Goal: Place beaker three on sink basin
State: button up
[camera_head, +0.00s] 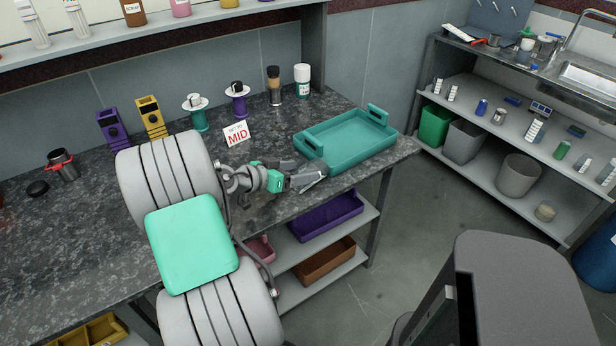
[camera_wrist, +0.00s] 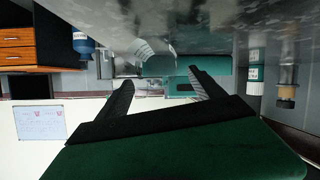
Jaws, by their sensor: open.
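No object is readably marked as beaker three. A pale, translucent, beaker-like thing with faint marks (camera_wrist: 143,50) shows upside down in the wrist view, beyond my open fingers and not between them. My gripper (camera_head: 316,179) is over the right part of the dark worktop, just in front of the teal tray. In the wrist view my gripper (camera_wrist: 165,90) has its two dark fingers spread with nothing held. The steel sink basin (camera_head: 590,76) is at the far upper right, well away from my gripper.
The teal tray (camera_head: 345,141) looks empty. Floor (camera_head: 420,215) lies open between the worktop and sink bench. A dark grey chair-like shape (camera_head: 520,285) fills the lower right.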

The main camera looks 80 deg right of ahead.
aim_at(313, 170)
jog(key=x, duration=0.5)
jog(key=shift+s+d+f, duration=0.15)
jog(key=shift+s+f, duration=0.05)
jog(key=shift+s, duration=0.05)
jog(key=c, duration=1.6)
